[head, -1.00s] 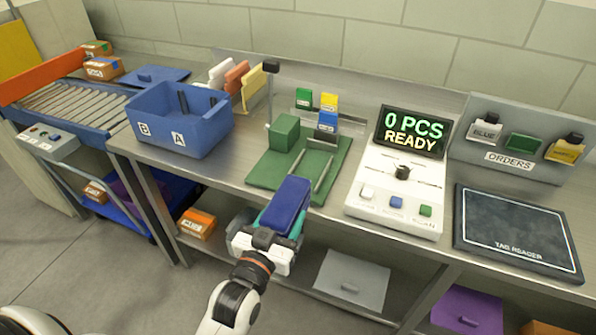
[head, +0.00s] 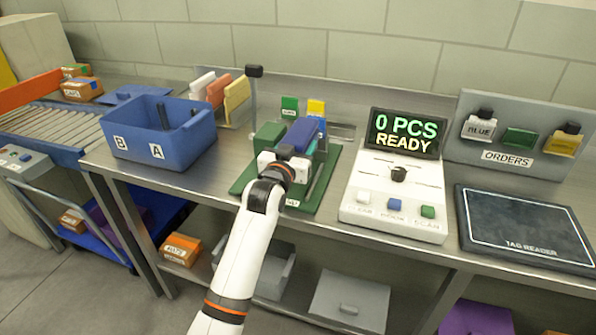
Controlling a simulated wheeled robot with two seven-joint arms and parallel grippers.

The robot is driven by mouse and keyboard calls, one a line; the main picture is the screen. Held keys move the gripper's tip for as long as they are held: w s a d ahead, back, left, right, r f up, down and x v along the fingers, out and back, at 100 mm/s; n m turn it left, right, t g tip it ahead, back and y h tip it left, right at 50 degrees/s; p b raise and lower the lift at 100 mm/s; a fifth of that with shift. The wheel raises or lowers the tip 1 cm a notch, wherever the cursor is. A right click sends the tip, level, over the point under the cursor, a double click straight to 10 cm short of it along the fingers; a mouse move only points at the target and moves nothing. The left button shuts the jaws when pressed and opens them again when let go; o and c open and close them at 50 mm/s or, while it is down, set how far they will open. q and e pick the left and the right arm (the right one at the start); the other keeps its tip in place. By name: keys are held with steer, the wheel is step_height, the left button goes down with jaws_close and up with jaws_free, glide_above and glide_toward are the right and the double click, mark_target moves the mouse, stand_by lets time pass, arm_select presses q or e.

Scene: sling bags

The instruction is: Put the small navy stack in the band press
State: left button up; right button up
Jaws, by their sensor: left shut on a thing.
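The small navy stack (head: 301,134) is a dark blue block held in my left gripper (head: 290,157), which is shut on it. The stack is over the band press, a green base (head: 244,182) with metal rails (head: 322,180) and a green block (head: 268,137) at its left. The gripper hides much of the press, and I cannot tell whether the stack touches the base or hangs just above it. My right gripper is not in view.
A blue bin (head: 190,147) marked A and B stands left of the press. A white counter (head: 392,205) reading "0 PCS READY" stands right, then a dark tag reader (head: 520,225). Small green (head: 289,106) and yellow (head: 316,108) cards stand behind the press.

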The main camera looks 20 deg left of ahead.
arm_select(q)
steer(key=shift+f, duration=2.8)
steer(key=shift+f, duration=0.15)
steer(key=o, duration=1.1)
steer(key=shift+s, duration=0.15)
steer(key=s, duration=1.2)
steer(key=shift+a, duration=0.2)
steer(key=shift+w, duration=0.1)
